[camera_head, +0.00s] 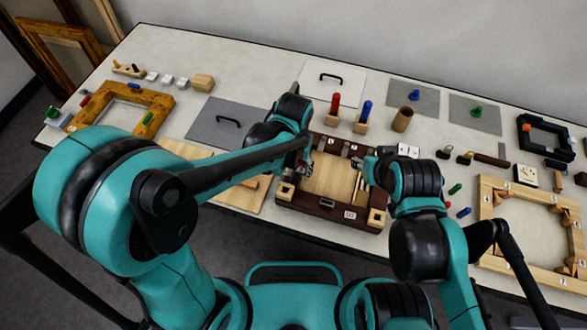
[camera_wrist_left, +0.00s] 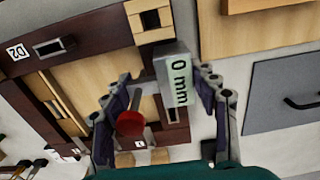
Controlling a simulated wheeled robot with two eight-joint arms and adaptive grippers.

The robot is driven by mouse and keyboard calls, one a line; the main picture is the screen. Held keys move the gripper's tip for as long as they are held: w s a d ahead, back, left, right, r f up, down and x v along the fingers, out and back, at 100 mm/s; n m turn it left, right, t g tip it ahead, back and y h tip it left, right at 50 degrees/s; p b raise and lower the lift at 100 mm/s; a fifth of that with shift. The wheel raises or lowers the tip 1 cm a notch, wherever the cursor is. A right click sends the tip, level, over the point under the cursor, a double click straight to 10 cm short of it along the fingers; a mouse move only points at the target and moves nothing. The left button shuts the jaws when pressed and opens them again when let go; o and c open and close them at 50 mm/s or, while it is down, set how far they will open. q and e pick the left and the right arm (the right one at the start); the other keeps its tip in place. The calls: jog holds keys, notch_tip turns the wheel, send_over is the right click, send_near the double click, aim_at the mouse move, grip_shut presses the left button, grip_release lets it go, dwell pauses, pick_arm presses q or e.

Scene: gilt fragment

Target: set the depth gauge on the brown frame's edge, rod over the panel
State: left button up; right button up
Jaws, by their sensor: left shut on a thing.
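The brown frame (camera_head: 322,211) lies mid-table in the head view, around a pale wooden panel (camera_head: 334,180). My left gripper (camera_head: 303,168) is over the frame's left side. In the left wrist view my left gripper (camera_wrist_left: 165,105) is shut on the depth gauge (camera_wrist_left: 177,82), a grey block marked "0 mm" with a thin rod and a red round end. The red end overlaps the frame's inner side in this view; I cannot tell whether the gauge touches the frame. My right gripper (camera_head: 372,170) is at the frame's right side; its fingers are mostly hidden.
A red peg (camera_head: 335,103) and a blue peg (camera_head: 364,117) stand in blocks behind the frame, near a wooden cup (camera_head: 402,119). A grey plate with a black handle (camera_head: 222,123) lies to the left. A light wooden frame (camera_head: 486,212) lies to the right.

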pick_arm(q)
jog(key=shift+f, duration=0.15)
jog(key=o, duration=1.3)
jog(key=shift+o, duration=0.2)
